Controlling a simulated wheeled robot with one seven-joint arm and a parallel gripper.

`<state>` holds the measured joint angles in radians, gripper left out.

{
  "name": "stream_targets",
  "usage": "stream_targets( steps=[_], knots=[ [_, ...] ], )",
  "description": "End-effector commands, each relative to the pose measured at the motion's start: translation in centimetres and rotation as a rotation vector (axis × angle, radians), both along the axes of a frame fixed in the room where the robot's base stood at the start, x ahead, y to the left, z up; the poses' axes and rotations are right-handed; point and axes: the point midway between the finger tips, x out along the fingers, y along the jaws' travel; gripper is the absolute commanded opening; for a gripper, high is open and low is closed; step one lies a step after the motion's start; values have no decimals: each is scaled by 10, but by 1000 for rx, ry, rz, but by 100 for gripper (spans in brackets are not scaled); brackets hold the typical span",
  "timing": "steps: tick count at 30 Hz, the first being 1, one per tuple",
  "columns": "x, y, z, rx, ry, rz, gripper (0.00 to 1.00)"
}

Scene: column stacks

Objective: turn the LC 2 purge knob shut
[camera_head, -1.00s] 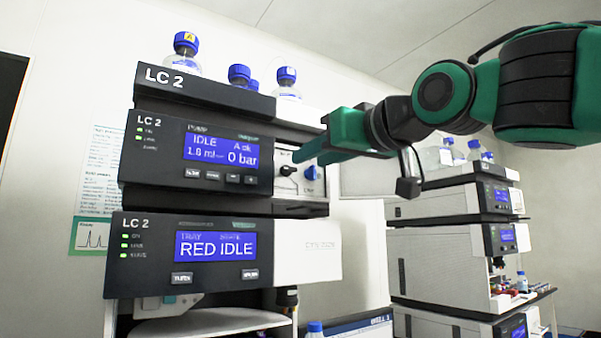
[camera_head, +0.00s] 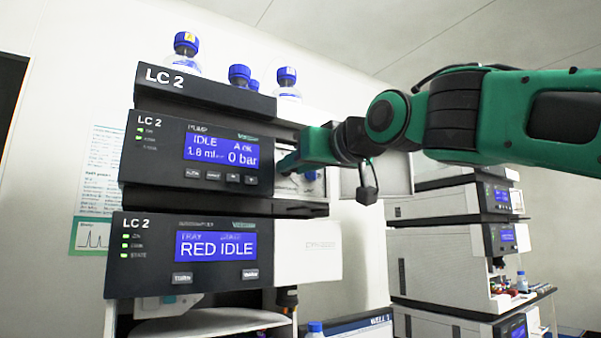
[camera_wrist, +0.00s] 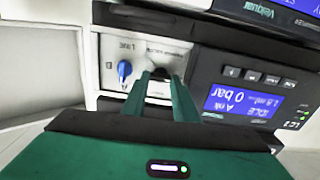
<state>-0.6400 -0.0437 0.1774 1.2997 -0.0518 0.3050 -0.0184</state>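The LC 2 pump module (camera_head: 150,160) shows "IDLE" and "0 bar" on its display. On the light panel right of the display are a dark knob, largely hidden by my fingers, and a blue knob (camera_wrist: 124,68). In the wrist view the panel is upside down, and the labels are too blurred to read fully. My gripper (camera_wrist: 162,77) reaches to the panel at the dark knob, its two green fingers apart with a gap between the tips. Whether they touch the knob cannot be told. In the head view my gripper (camera_head: 285,165) covers most of the panel.
Blue-capped bottles (camera_head: 187,45) stand on top of the LC 2 stack. The lower module (camera_head: 140,260) reads "RED IDLE". A second instrument stack (camera_head: 450,260) stands to the right. The wall behind is bare around my arm.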

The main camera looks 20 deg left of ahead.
Motion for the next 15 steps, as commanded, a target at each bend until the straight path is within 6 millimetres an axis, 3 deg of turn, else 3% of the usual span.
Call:
stream_targets(
  steps=[15],
  knots=[
    [2,-2,0,64,77,-5,4]
  ],
)
